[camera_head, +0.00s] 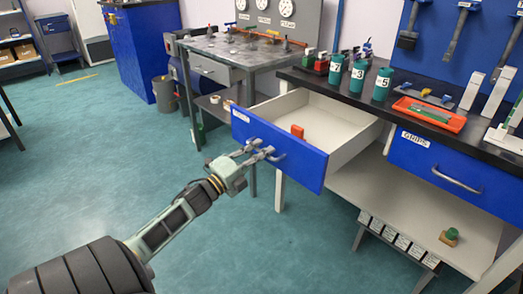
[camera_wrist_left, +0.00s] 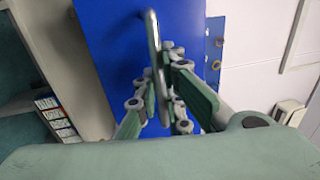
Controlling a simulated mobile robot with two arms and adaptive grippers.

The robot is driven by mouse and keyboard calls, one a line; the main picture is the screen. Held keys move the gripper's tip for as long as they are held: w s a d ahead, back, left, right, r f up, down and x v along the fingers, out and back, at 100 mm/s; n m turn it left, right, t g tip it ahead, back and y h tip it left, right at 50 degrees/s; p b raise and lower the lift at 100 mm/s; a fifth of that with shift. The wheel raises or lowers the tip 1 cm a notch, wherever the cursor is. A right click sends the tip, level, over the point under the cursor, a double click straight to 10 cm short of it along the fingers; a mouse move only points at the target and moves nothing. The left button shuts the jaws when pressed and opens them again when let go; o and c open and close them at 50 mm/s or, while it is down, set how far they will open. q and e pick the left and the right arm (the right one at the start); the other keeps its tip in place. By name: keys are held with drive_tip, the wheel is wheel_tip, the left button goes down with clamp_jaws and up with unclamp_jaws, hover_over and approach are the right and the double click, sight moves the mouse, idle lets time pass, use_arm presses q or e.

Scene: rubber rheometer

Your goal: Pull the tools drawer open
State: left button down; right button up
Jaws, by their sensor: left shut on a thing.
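The tools drawer (camera_head: 280,148) has a blue front and a pale inside, and it stands well out from under the dark bench top. A small orange-red block (camera_head: 297,131) lies inside it. My left gripper (camera_head: 262,153) is at the drawer's front and is shut on its metal handle (camera_head: 281,158). In the left wrist view the fingers (camera_wrist_left: 162,95) close around the upright-looking handle bar (camera_wrist_left: 154,60) before the blue front (camera_wrist_left: 110,45). The label on the drawer front is too small to read surely. My right gripper is not in view.
The closed GRIPS drawer (camera_head: 450,170) is to the right. Numbered green containers (camera_head: 357,76) and an orange tray (camera_head: 430,114) stand on the bench top (camera_head: 320,82). A lower shelf (camera_head: 400,205) is below. The floor (camera_head: 110,170) at left is clear.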

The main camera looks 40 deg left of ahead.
use_arm(q)
drive_tip(key=shift+f, duration=0.1)
drive_tip(key=c, duration=1.8)
unclamp_jaws()
drive_tip(key=shift+c, duration=0.2)
drive_tip(key=v, duration=1.2)
